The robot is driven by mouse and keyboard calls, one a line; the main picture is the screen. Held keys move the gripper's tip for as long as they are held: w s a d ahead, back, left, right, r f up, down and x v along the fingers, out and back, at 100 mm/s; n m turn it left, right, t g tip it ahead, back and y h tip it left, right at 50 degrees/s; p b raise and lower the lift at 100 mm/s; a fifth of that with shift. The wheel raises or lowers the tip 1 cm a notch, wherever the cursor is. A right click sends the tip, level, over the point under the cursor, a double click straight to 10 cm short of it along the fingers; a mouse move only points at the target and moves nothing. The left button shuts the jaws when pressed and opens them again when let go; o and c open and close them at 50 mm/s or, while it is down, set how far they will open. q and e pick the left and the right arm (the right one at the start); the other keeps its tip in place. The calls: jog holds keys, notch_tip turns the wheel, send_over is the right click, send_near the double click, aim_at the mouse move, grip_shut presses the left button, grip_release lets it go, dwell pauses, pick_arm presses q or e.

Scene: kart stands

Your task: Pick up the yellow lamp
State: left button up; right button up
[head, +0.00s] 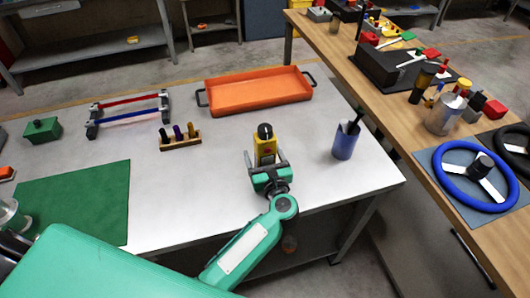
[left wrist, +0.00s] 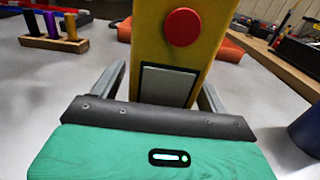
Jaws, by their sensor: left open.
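The yellow lamp (head: 265,148) stands upright on the white table, with a dark top and a yellow body. In the left wrist view its yellow body (left wrist: 212,50) fills the upper middle, with a red round button and a grey panel; its top is cut off. My left gripper (head: 267,162) is open, with one finger on each side of the lamp's body. In the left wrist view the fingers pass behind the lamp's near face, so I cannot tell whether they touch it. My right gripper is in neither view.
An orange tray (head: 258,106) lies behind the lamp. A wooden rack (head: 180,142) with several small cylinders stands to the left, and a blue cup (head: 344,146) to the right. A green mat (head: 76,199) lies at front left. Bare tabletop surrounds the lamp.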

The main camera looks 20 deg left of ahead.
pick_arm(q)
jog(key=c, duration=1.2)
jog(key=shift+c, duration=0.5)
jog(key=shift+r, duration=0.1)
